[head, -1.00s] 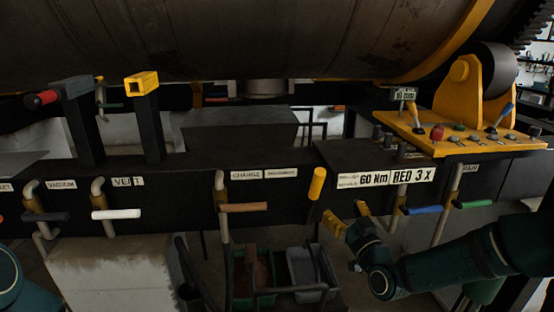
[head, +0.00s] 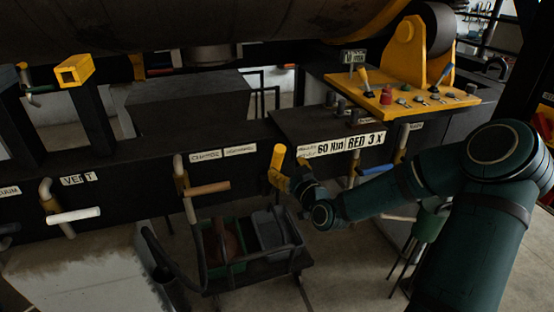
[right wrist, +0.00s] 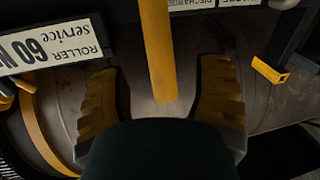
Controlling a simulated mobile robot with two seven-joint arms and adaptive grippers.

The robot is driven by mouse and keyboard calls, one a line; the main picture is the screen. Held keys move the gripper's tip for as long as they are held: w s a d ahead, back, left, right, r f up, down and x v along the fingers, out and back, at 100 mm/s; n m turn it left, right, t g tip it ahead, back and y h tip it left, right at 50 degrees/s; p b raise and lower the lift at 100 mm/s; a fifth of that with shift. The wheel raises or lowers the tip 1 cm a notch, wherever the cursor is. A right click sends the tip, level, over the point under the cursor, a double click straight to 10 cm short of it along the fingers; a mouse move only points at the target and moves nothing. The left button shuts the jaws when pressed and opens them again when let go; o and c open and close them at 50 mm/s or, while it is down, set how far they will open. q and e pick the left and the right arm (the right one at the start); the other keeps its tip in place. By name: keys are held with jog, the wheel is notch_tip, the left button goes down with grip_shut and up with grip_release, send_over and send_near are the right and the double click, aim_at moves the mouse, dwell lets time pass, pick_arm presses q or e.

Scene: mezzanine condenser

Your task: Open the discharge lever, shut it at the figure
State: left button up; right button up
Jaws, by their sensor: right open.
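The yellow discharge lever (head: 279,156) hangs on the dark rail's front, right of the small plates. In the right wrist view the yellow bar (right wrist: 158,50) runs down between the two fingers, with gaps showing on both sides. My right gripper (head: 291,177) is open at the lever's lower end; its finger pads (right wrist: 160,97) stand on either side of the bar. Whether they touch it cannot be told. My left gripper is out of view.
An orange-brown handle (head: 208,188) and a white handle (head: 74,215) stick out to the left. A blue handle (head: 377,170) is close on the right. A yellow control panel (head: 400,101) stands above. A cart with bins (head: 264,272) is below the lever.

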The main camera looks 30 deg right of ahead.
aim_at(281, 162)
jog(key=shift+w+d, duration=0.1)
jog(key=shift+w, duration=2.55)
grip_shut()
